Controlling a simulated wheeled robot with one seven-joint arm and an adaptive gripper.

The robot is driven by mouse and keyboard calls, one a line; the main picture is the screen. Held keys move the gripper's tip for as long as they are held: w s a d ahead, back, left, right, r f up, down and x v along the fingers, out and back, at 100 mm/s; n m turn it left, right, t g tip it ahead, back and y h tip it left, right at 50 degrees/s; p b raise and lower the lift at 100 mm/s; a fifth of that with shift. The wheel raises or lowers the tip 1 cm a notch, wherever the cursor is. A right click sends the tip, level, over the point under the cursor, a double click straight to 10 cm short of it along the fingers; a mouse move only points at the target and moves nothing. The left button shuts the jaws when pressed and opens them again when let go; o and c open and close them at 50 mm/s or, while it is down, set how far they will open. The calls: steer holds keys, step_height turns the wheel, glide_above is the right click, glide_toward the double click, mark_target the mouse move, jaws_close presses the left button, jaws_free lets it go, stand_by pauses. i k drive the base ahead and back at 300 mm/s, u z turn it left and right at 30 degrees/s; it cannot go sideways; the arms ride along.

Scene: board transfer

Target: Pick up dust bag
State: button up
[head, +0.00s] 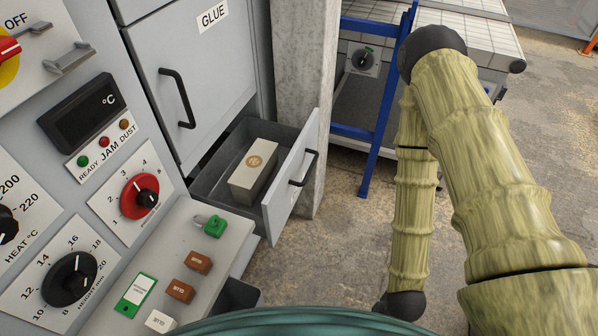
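I cannot make out anything that is plainly a dust bag. A beige block-shaped pack (253,171) with a round brown mark on top lies in an open grey drawer (291,190) below the cabinet door marked GLUE. Whether this pack is the dust bag, I cannot tell. My arm's links show at the right, over the floor and apart from the drawer. My gripper is not in view.
A control panel (107,200) with dials and a JAM/DUST light row stands at the left. A shelf (218,254) holds small brown blocks and a green padlock (215,227). A concrete post (300,50) and blue frame (383,110) stand behind.

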mark_target(256, 172)
steer(key=k, duration=0.5)
steer(key=z, duration=1.15)
steer(key=i, duration=1.4)
steer(key=u, duration=2.55)
